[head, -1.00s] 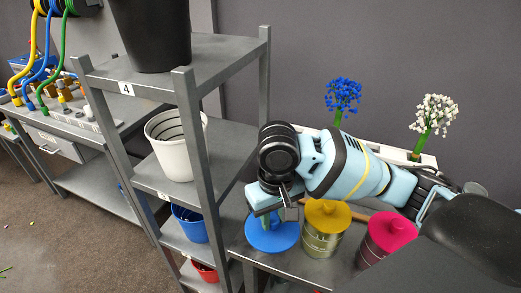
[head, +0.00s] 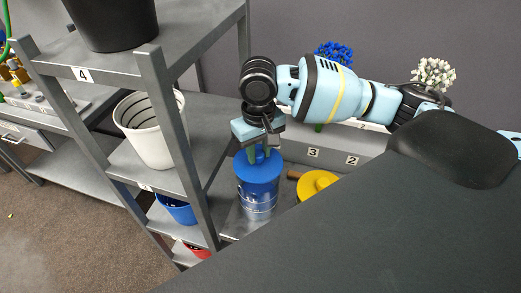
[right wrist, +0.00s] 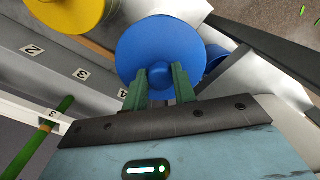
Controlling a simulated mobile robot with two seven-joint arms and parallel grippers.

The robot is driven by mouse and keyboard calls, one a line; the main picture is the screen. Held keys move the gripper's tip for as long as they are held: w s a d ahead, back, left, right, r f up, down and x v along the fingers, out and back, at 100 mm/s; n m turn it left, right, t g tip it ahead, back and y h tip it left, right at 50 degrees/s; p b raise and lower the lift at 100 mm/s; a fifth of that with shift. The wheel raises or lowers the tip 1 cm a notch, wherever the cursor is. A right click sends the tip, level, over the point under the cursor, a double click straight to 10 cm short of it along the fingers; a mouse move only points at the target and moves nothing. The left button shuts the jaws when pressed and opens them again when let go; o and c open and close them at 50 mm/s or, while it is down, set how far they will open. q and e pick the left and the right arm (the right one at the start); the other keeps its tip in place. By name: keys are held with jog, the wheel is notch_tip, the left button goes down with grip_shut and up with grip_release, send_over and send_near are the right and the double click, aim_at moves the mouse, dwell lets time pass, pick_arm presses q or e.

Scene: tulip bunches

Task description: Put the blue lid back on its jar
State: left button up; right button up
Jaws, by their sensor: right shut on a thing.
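The blue lid (head: 270,165) sits level at the mouth of its metal jar (head: 260,205); whether it is fully seated I cannot tell. My right gripper (head: 259,152) comes down from above and is shut on the lid's knob. In the right wrist view the blue lid (right wrist: 160,40) is a round disc, with its knob between the green fingertips of the gripper (right wrist: 159,75). The lid hides the jar there. My left gripper is not in view.
A yellow lid (head: 318,183) is right of the blue one, with its jar mostly hidden. Behind is a grey ledge (head: 290,150) with number labels and flowers. A shelf rack (head: 165,95) stands close on the left, holding a white bucket (head: 148,130) and a blue one (head: 177,209).

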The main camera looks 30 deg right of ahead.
aim_at(259, 163)
jog(key=shift+f, duration=0.2)
jog(key=shift+f, duration=0.65)
jog(key=shift+f+b, duration=0.3)
jog(key=shift+f, duration=1.2)
jog(key=o, duration=1.1)
jog(key=shift+c, duration=0.2)
